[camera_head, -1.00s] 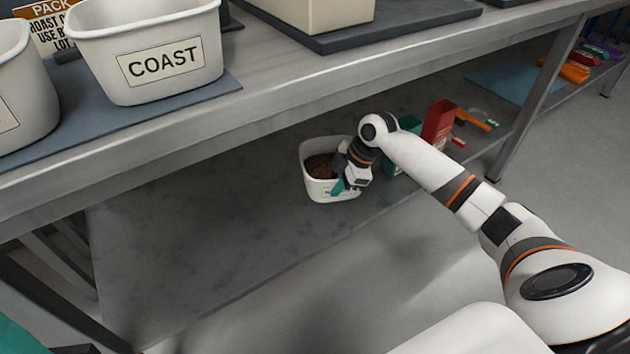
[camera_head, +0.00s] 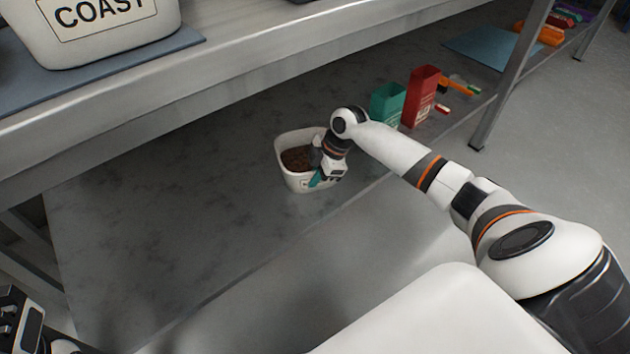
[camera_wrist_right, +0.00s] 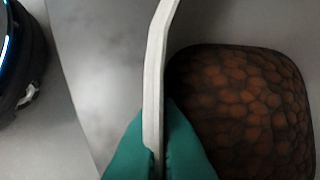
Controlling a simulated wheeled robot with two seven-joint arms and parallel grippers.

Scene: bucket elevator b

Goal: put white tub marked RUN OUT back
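A white tub (camera_head: 292,180) with brown, lumpy contents (camera_head: 297,158) is at the lower shelf, under the worktop. Its front label is mostly hidden by my gripper and too small to read. My right gripper (camera_head: 318,178) is at the tub's near right side, its teal fingertips on the tub's wall. In the right wrist view the teal fingers (camera_wrist_right: 160,150) lie on both sides of the pale tub wall (camera_wrist_right: 155,85), with the brown contents (camera_wrist_right: 245,105) to the right. Part of my left arm's end (camera_head: 18,320) shows at the lower left corner; its fingers are not visible.
A tub marked COAST (camera_head: 95,30) stands on a blue-grey mat (camera_head: 120,62) on the worktop (camera_head: 235,70). Teal (camera_head: 387,104) and red (camera_head: 420,95) boxes stand right of the white tub. A table leg (camera_head: 510,75) is farther right. The lower shelf's left part is bare.

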